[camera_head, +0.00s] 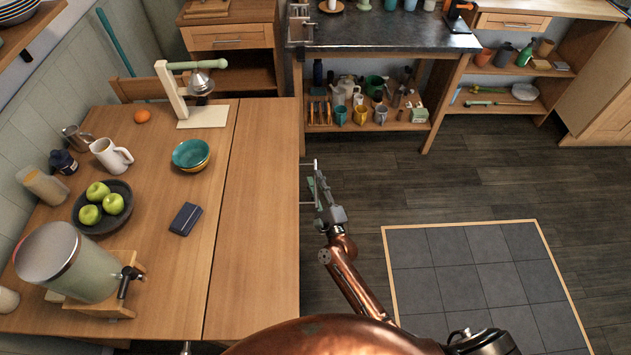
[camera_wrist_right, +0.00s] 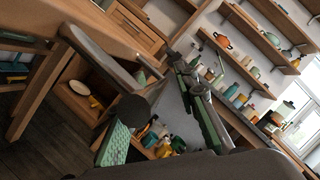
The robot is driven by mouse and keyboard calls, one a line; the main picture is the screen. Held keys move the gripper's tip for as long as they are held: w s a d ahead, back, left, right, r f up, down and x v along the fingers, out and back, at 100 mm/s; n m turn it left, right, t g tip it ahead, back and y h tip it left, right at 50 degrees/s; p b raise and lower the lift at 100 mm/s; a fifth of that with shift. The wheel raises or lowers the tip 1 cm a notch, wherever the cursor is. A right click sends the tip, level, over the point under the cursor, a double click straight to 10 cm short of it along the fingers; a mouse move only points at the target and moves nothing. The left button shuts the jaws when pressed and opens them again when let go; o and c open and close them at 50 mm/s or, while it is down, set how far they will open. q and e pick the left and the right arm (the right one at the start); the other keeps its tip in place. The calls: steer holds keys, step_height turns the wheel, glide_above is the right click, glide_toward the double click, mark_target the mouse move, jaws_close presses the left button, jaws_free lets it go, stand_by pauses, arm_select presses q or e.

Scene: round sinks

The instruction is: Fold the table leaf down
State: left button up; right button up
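The wooden table leaf (camera_head: 255,215) is the right-hand strip of the table. It lies level with the main tabletop (camera_head: 150,225), with a dark seam between them, and nothing stands on it. My right gripper (camera_head: 313,184) is just right of the leaf's outer edge, towards its far half. Its fingers look spread and empty; I cannot tell whether one touches the edge. In the right wrist view the gripper (camera_wrist_right: 150,100) shows its fingers apart, with nothing between them. What supports the leaf from below is hidden. My left gripper is not in view.
A dark-topped counter (camera_head: 385,33) stands beyond.

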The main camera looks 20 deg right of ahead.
steer(key=shift+c, duration=0.4)
jaws_close()
